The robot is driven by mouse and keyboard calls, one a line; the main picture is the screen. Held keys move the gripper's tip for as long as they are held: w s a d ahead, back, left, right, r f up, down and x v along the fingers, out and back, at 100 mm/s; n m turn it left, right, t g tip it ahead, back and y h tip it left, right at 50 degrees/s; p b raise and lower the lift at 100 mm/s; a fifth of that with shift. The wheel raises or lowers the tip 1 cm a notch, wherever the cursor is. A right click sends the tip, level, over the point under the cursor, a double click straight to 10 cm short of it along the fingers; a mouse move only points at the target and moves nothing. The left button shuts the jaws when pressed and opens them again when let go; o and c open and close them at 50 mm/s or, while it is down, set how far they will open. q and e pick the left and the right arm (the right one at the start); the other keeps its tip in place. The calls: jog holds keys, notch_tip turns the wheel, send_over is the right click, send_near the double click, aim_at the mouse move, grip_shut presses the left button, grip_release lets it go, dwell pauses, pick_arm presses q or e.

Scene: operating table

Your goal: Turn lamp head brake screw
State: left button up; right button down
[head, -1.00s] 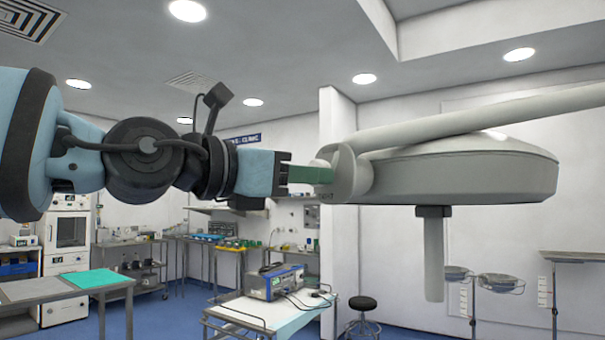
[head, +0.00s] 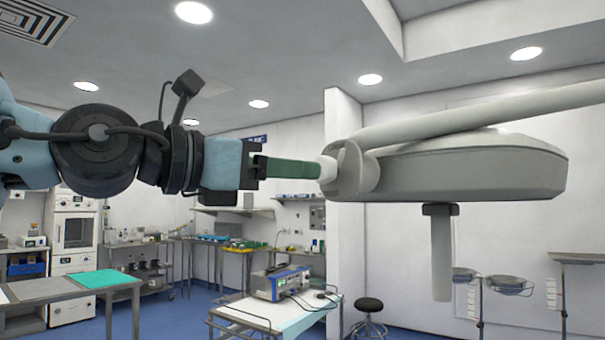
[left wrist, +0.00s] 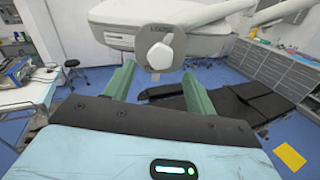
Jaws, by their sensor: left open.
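The grey lamp head (head: 470,168) hangs at the right of the head view, with a handle (head: 441,255) below it. Its pale brake screw knob (head: 327,168) is at the left end, by the round joint. In the left wrist view the knob (left wrist: 160,50) sits beyond the fingertips, between their lines, with lettering above it. My left gripper (head: 318,170) has green fingers spread apart and empty, just left of the knob. It also shows in the left wrist view (left wrist: 158,70). My right gripper is not in view.
The lamp's arm (head: 490,115) runs off to the upper right. A trolley with a device (head: 278,283) and a stool (head: 368,306) stand below. A black operating table (left wrist: 250,100) lies under the lamp in the left wrist view. The air left of the lamp is clear around my arm.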

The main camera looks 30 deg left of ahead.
pick_arm(q)
jog(key=shift+v, duration=1.85)
